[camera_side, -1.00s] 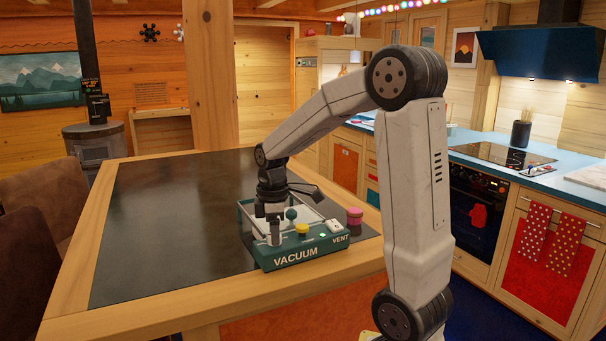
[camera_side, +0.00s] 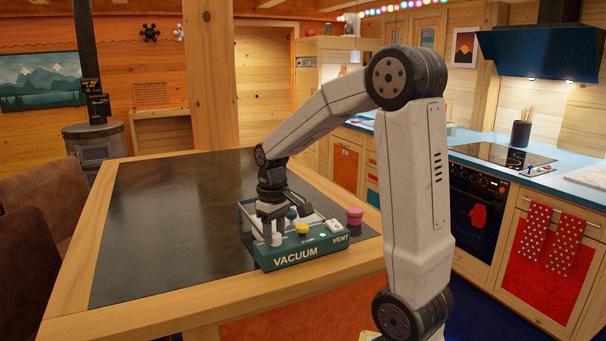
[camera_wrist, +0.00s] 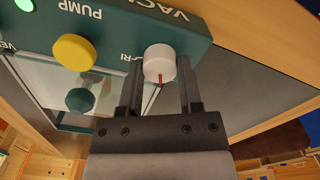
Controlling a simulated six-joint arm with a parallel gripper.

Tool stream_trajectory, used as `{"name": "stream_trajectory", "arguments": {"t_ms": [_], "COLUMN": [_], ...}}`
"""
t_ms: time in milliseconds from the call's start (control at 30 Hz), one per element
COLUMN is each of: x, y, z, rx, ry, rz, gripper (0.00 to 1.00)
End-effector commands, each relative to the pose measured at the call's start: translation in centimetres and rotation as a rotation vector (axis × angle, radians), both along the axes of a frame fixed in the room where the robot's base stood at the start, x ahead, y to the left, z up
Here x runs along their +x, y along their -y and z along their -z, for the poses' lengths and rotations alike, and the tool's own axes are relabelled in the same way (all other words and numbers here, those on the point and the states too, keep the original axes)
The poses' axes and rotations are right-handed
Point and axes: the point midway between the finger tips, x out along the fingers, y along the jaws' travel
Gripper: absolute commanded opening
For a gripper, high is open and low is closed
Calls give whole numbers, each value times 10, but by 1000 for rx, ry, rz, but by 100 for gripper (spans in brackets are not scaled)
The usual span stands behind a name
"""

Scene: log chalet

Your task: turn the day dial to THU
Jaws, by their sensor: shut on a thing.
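The day dial is a white round knob (camera_wrist: 160,62) with a red pointer line, at the corner of the dark green VACUUM box (camera_side: 296,258). In the wrist view the red line points down, towards my gripper's body. A label reading FRI shows beside the knob, partly covered by a finger; THU is not readable. My gripper (camera_wrist: 160,78) is shut on the dial, with one dark finger on each side. In the side view my gripper (camera_side: 273,232) reaches down onto the box's left front corner, and the white knob (camera_side: 276,241) shows between the fingers.
A yellow button (camera_wrist: 74,52) and a dark green ball knob (camera_wrist: 80,100) stand close to the dial. A white switch (camera_side: 334,226) is near the VENT label. The dark tabletop (camera_side: 165,220) to the left is clear.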

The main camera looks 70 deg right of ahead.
Motion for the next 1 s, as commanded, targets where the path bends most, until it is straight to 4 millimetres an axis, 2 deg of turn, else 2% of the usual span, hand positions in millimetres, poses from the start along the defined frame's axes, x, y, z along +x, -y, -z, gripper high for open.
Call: {"name": "stream_trajectory", "arguments": {"t_ms": [700, 1000], "x": [1, 1], "y": [1, 1], "z": [-1, -1], "rx": [-2, -3], "ry": [5, 5], "rz": [676, 885], "gripper": [0, 0]}}
